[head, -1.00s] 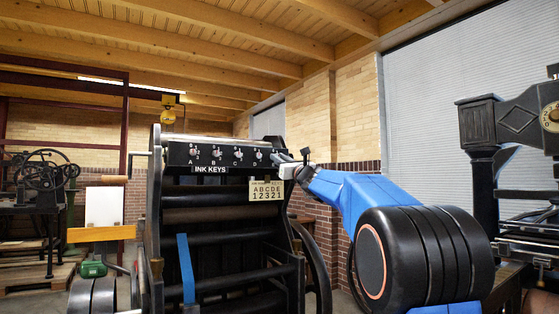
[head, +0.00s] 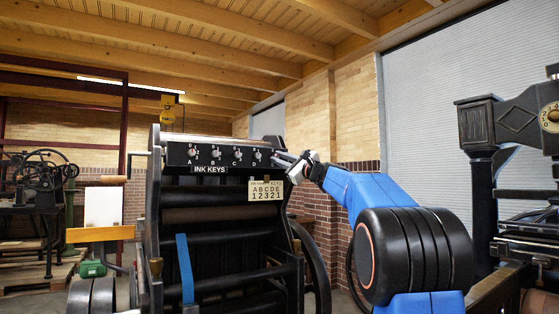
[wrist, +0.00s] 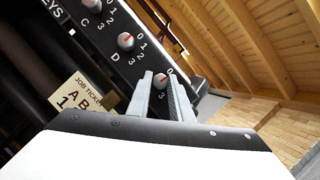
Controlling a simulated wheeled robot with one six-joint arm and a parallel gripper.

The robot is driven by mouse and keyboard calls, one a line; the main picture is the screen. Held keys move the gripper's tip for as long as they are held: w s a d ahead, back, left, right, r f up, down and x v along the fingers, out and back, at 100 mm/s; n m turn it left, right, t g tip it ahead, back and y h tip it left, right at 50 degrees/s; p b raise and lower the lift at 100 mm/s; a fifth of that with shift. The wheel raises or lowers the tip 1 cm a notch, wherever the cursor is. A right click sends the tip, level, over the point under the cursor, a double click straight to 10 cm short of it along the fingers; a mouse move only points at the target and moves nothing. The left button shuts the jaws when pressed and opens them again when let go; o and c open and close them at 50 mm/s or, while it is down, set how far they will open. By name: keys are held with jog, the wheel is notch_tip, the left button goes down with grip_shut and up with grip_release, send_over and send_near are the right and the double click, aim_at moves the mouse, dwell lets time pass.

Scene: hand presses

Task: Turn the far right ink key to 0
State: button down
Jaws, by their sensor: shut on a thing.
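The far right ink key (wrist: 160,82) is a pale round knob with a red mark, at the right end of the black ink key panel (head: 225,166). In the wrist view its red mark slants up and right, roughly toward the 0 on its dial; the exact setting is hard to read. My gripper (wrist: 161,77) has one finger on each side of this knob and is shut on it. In the head view my gripper (head: 285,158) reaches the panel's right end from the right and hides this key.
The D key (wrist: 126,40) sits close beside the gripper, with C beyond it. A job ticket (head: 265,190) reading ABCDE over 12321 hangs below the panel. A large dark wheel (head: 315,262) stands right of the press, beneath my arm.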

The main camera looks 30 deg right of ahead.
jog(key=shift+n, duration=0.6)
jog(key=c, duration=1.6)
grip_release()
jog(key=v, duration=1.7)
jog(key=shift+s+d+r, duration=0.15)
jog(key=shift+s+d, duration=0.05)
jog(key=shift+d, duration=0.05)
